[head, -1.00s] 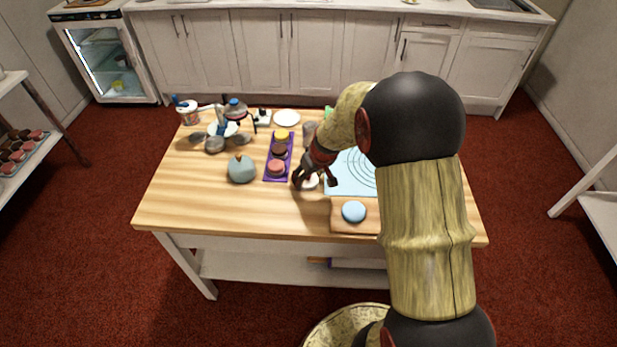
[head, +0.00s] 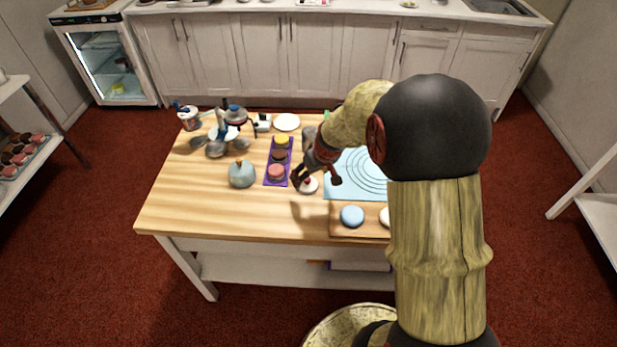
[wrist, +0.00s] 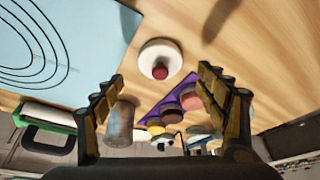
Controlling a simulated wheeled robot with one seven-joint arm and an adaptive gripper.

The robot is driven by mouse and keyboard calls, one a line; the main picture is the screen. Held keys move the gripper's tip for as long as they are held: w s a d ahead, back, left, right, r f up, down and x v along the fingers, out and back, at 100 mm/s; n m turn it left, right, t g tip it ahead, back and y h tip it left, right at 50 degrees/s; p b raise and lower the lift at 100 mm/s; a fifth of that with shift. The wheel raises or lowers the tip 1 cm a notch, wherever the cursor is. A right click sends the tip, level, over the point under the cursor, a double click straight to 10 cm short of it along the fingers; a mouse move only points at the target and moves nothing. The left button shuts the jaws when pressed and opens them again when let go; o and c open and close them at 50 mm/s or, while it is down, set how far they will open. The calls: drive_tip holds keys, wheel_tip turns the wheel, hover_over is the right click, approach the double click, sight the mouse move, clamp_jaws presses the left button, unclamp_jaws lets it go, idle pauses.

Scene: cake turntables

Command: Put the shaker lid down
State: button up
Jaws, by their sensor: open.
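The shaker lid, a white disc with a dark red knob (wrist: 160,62), lies knob up on the wooden table. It also shows in the head view (head: 309,186), just below my gripper. My gripper (head: 316,178) is open with nothing between its fingers. In the wrist view its two spread fingers (wrist: 160,80) stand apart, with the lid beyond the tips and clear of both. A greyish metal cylinder (wrist: 120,122), perhaps the shaker body, stands behind; my arm partly hides it in the head view.
A purple tray with round cakes (head: 268,181) stands left of the lid. A blue mat (head: 340,188) lies right, and a board with a blue disc (head: 352,216) in front. A blue-grey pot (head: 242,174) stands further left. The table's front left is clear.

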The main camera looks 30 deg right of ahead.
drive_tip(key=s+a+r+p, duration=0.1)
drive_tip(key=s+a+r, duration=0.5)
drive_tip(key=r, duration=0.4)
drive_tip(key=s+a+r+p, duration=0.1)
drive_tip(key=s+a+r, duration=0.5)
drive_tip(key=r, duration=0.5)
drive_tip(key=s+a+r, duration=0.2)
drive_tip(key=s, duration=0.4)
drive_tip(key=s+a+r+t, duration=0.1)
drive_tip(key=s+a+r, duration=0.1)
drive_tip(key=s, duration=0.5)
drive_tip(key=shift+s+a, duration=0.25)
